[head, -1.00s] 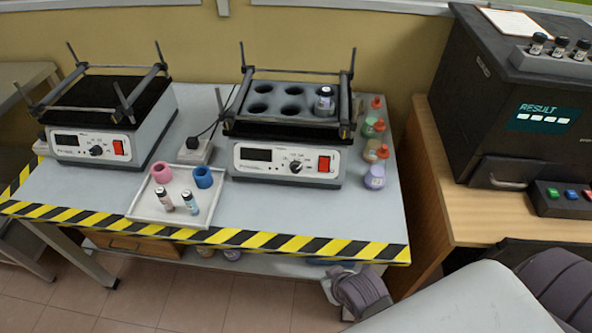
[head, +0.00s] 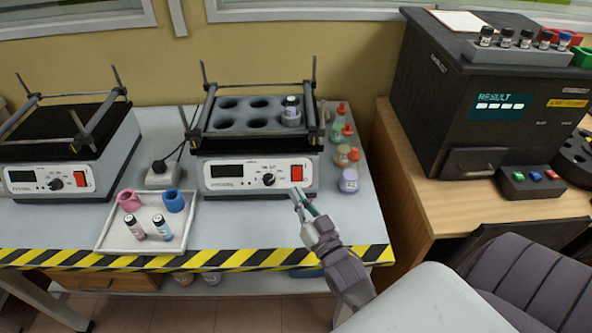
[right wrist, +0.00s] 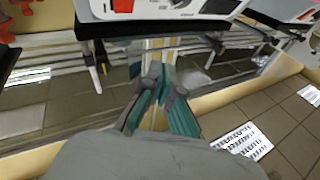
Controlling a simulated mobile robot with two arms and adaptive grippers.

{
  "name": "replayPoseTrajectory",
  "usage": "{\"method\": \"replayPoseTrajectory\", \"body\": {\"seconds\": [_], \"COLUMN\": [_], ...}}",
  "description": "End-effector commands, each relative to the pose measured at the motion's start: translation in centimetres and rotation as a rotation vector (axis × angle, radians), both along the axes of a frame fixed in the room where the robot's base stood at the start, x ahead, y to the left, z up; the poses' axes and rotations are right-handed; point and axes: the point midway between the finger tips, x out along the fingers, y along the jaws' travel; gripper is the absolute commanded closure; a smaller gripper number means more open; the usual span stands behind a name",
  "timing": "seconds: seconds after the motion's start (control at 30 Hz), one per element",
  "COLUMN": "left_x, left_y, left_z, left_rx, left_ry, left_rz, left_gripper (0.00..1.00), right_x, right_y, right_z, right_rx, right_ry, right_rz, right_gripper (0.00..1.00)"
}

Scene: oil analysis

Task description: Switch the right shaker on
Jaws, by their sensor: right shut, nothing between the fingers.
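The right shaker (head: 225,188) stands on the grey table, with a dark display (head: 227,171), a black knob (head: 269,180) and a red switch (head: 296,173) on its white front panel. Its rack holds one dark-capped vial (head: 291,112). My right gripper (head: 297,193) is shut and empty, its tips close in front of and just below the red switch in the head view; contact cannot be told. In the right wrist view the gripper (right wrist: 156,72) points towards the panel, where the red switch (right wrist: 123,5) shows at the top edge. My left gripper is out of view.
The left shaker (head: 45,182) has a similar panel. A white tray (head: 105,235) with pink and blue pieces and two vials lies in front. Several small bottles (head: 349,180) stand right of the right shaker. A black analyser (head: 430,110) stands on the wooden desk at right.

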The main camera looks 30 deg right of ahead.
Motion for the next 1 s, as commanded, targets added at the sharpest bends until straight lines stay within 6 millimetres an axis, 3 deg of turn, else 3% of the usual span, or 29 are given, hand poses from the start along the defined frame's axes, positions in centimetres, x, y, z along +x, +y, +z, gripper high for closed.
{"method": "replayPoseTrajectory", "body": {"seconds": [0.2, 0.57, 1.0], "left_x": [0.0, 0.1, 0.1], "left_y": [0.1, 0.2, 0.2], "left_z": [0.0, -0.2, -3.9], "left_rx": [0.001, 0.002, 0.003], "left_ry": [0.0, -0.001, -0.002], "left_rz": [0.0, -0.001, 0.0], "left_gripper": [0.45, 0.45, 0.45], "right_x": [-0.2, -0.2, 3.9], "right_y": [-0.5, -0.6, -3.0], "right_z": [1.0, 1.0, -1.3], "right_rx": [0.006, 0.006, 0.004], "right_ry": [-0.093, -0.096, -0.097], "right_rz": [-0.005, -0.005, -0.004], "right_gripper": [1.0, 1.0, 1.0]}}
